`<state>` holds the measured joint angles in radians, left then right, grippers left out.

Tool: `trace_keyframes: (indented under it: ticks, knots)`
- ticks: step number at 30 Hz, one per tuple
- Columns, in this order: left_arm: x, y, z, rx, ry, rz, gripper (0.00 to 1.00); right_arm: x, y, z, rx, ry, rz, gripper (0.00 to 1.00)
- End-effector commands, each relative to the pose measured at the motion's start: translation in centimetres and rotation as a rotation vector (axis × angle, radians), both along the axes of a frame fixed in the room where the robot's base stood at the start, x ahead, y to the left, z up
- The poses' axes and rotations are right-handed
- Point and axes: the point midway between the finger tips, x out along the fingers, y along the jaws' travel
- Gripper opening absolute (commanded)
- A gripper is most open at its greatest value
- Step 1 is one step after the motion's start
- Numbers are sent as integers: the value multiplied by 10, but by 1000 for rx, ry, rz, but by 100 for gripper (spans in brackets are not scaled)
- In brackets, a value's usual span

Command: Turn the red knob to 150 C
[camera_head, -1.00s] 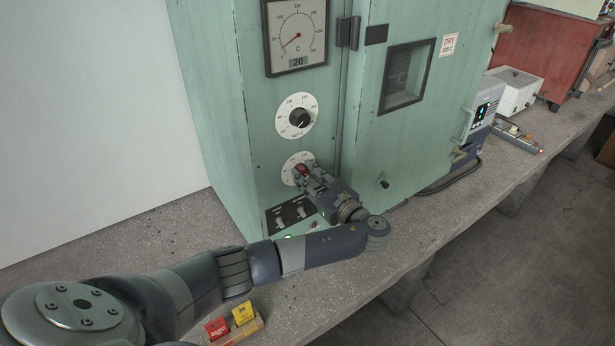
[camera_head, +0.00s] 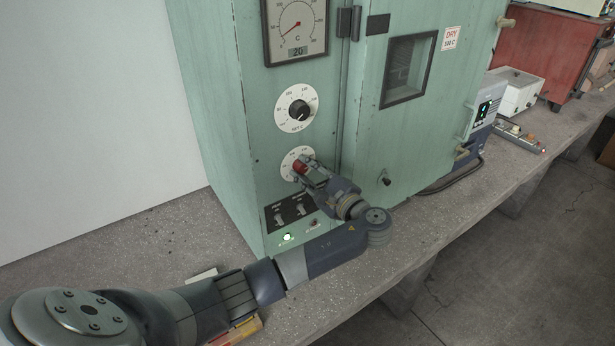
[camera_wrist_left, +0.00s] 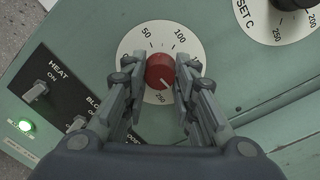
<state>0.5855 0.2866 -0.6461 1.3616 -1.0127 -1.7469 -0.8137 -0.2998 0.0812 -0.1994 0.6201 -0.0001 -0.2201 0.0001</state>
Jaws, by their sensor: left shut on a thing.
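The red knob (camera_head: 300,167) sits on the lower white dial (camera_head: 289,163) of the green oven. My left gripper (camera_head: 302,170) is at it, with its arm reaching in from the left along the bench. In the left wrist view, the fingers stand on both sides of the red knob (camera_wrist_left: 160,69), shut on it. The white dial (camera_wrist_left: 133,46) shows 50 and 100 above the knob and 250 below it. A small pale mark shows low on the knob face. The fingers hide part of the scale, and the exact setting is hard to read. My right gripper is not in view.
A black knob (camera_head: 299,110) on its SET C dial is just above. The temperature gauge (camera_head: 296,28) has a display reading 20. The oven door handle (camera_head: 385,180) is to the right.

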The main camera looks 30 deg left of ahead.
Motion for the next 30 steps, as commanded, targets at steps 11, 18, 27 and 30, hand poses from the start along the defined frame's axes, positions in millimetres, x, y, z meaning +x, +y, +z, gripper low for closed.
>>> trace_keyframes:
  ticks: [11, 18, 27, 30]
  knots:
    - [-1, 0, -6, -139, -334, 0, 2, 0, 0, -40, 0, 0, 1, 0]
    - [-1, 0, -7, -226, -543, 1, 2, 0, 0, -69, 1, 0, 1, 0]
    - [-1, 0, -6, -318, -765, 2, 2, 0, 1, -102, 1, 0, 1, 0]
    - [-1, 0, -5, -341, -821, 0, 2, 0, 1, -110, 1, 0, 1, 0]
